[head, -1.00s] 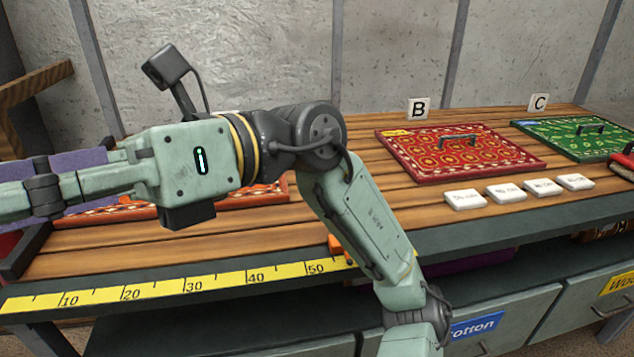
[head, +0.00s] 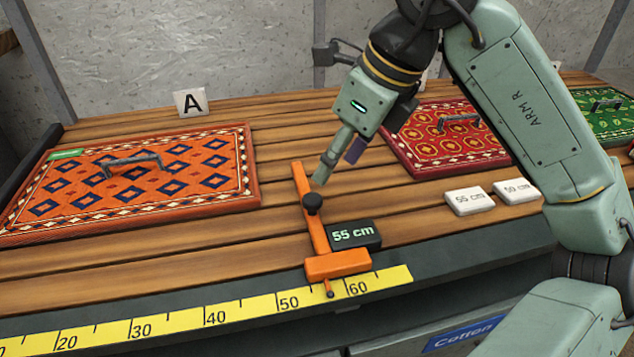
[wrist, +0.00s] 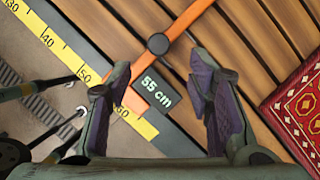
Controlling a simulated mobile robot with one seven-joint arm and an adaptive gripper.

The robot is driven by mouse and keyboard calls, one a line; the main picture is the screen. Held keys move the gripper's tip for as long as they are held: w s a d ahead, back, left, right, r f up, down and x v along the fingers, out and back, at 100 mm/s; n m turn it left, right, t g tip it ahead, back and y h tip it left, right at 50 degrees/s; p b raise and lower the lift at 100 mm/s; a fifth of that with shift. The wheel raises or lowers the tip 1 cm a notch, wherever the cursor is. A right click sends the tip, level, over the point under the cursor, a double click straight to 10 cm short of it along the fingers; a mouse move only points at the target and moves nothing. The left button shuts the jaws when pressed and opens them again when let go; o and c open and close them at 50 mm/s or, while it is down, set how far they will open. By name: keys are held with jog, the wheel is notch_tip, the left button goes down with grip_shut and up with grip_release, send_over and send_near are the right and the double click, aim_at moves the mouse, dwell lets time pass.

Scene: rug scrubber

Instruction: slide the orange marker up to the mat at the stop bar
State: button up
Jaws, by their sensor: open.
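The orange marker (head: 318,238) is a slider bar with a black knob (head: 312,203), lying across the bench's front, its pointer between 50 and 60 on the yellow scale. A black display beside it (head: 354,234) reads "55 cm". The orange mat (head: 222,180) with blue diamonds lies left of the marker with a clear gap, close to the dark stop bar (head: 27,160) at the bench's left end. My gripper (head: 334,170) is open and empty above the bench, just right of the marker's far end. In the wrist view, the marker (wrist: 187,18) and display lie beyond my open fingers (wrist: 160,100).
A red mat (head: 415,155) and a green mat (head: 590,120) lie to the right. White tiles (head: 468,201) lie in front of the red mat. The yellow scale (head: 180,324) runs along the front edge. Bare planks separate the marker and orange mat.

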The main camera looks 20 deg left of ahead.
aim_at(313, 198)
jog(key=p+x, duration=0.1)
jog(key=x, duration=0.8)
jog(key=shift+c, duration=0.2)
jog(key=c, duration=0.9)
jog(key=s+a+b, duration=0.1)
jog(key=a, duration=0.1)
jog(key=s+a+b, duration=0.2)
jog(key=shift+s+a+f, duration=0.1)
jog(key=shift+s+a, duration=0.05)
jog(key=shift+a, duration=0.25)
jog(key=o, duration=0.9)
jog(key=shift+o, duration=0.2)
